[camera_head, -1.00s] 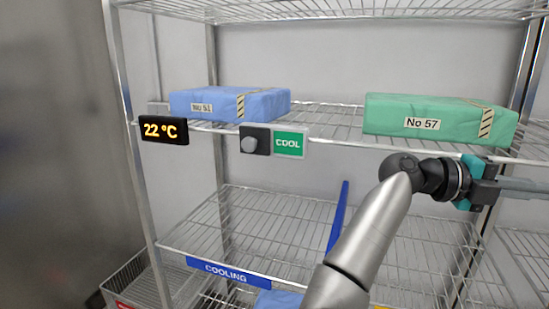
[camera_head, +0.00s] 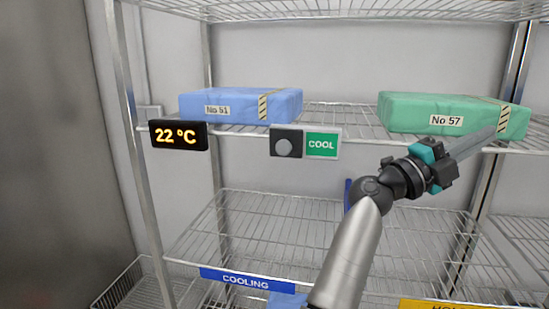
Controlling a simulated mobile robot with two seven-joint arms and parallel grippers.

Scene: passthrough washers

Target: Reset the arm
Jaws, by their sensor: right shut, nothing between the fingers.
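My right gripper (camera_head: 478,143) reaches up from the bottom of the head view, its fingers pointing right and slightly up. It is shut with nothing in it. Its fingertips overlap the lower right part of the green wrapped pack (camera_head: 415,113) in the picture; whether they touch it I cannot tell. The green pack is labelled No 57 and lies on the upper wire shelf. My left gripper is not in view.
A blue wrapped pack (camera_head: 240,104), No 51, lies on the same wire shelf (camera_head: 345,119). The shelf edge carries a 22 °C display (camera_head: 178,135), a dark knob box (camera_head: 285,142) and a green COOL sign (camera_head: 321,144). The lower shelf, with a COOLING label (camera_head: 247,281), is largely bare.

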